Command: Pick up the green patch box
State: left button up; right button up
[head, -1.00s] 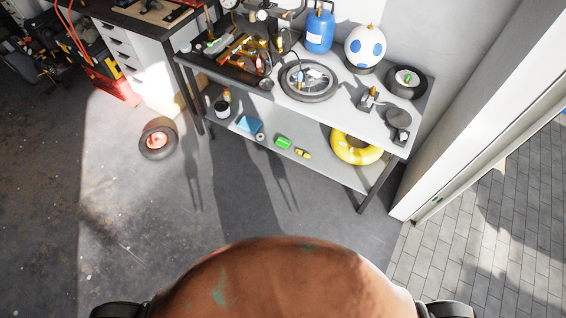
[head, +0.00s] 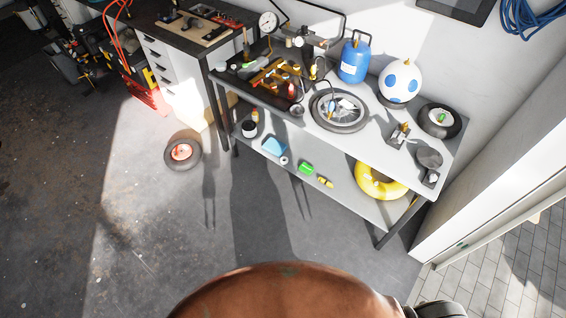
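A small green box (head: 306,167), which looks like the green patch box, lies on the lower shelf (head: 340,200) of the workbench, near its front edge. A small yellow item (head: 325,181) lies just right of it, and a light blue item (head: 274,146) lies to its left. Neither of my grippers is in the head view. Only rounded parts of my own body show at the bottom, well apart from the bench.
The bench top (head: 378,125) holds a wheel (head: 339,111), a blue gas bottle (head: 354,60) and a white ball with blue spots (head: 400,81). A yellow ring (head: 378,182) is on the lower shelf. A small wheel (head: 182,151) lies on the floor at left. The floor before the bench is clear.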

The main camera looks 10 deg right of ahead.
aim_at(305, 168)
jog(key=u, duration=0.1)
jog(key=i, duration=1.3)
jog(key=z, duration=0.5)
